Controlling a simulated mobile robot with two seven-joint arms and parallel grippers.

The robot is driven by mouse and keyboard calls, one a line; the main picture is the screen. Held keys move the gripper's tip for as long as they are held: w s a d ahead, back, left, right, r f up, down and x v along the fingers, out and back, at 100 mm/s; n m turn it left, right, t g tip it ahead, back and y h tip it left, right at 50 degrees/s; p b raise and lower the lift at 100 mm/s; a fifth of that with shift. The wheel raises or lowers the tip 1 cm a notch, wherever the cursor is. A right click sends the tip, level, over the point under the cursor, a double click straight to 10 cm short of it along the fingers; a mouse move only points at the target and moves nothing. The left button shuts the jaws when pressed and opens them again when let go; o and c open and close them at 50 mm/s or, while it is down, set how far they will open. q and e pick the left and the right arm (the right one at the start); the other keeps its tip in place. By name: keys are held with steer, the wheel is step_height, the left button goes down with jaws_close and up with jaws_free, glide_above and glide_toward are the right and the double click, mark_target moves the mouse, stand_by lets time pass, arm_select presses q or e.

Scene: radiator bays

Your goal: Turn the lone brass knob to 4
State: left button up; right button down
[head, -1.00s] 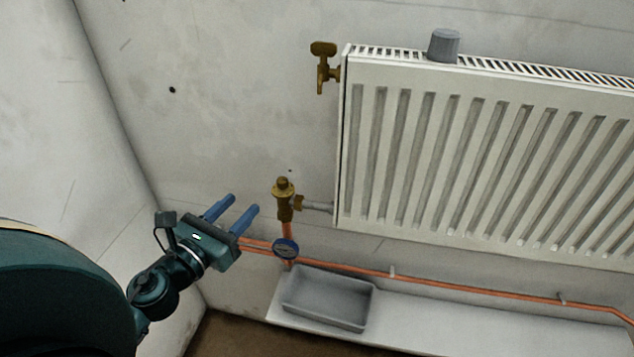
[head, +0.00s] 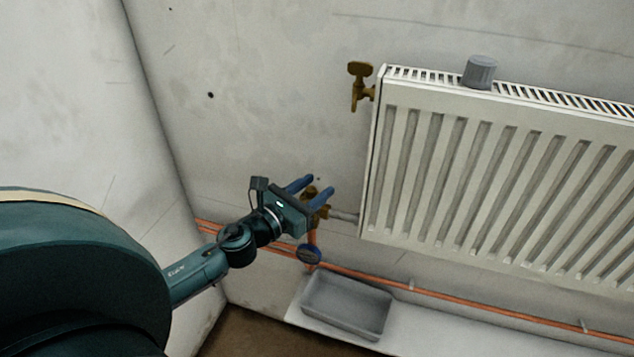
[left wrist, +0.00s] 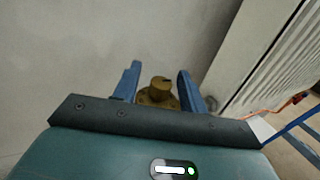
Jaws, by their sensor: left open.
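The brass knob (head: 311,191) tops the valve at the radiator's lower left corner, and my left gripper partly covers it in the head view. My left gripper (head: 318,185) is open, its two blue fingers at the knob's height. In the left wrist view the knob (left wrist: 160,86) appears between the open fingers (left wrist: 158,78), with a gap on each side. I cannot tell how deep it sits between them. A number scale cannot be read. My right gripper is not in view.
The white radiator (head: 500,180) is right of the valve, with a grey cup-like object (head: 480,72) on top. A brass tap (head: 358,85) is at its upper left. A blue gauge (head: 309,254), copper pipes (head: 450,294) and a grey tray (head: 345,305) lie below.

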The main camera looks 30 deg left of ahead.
arm_select(q)
steer(key=shift+w+d, duration=0.15)
steer(key=shift+w, duration=0.5)
steer(key=shift+c, duration=0.3)
jaws_close()
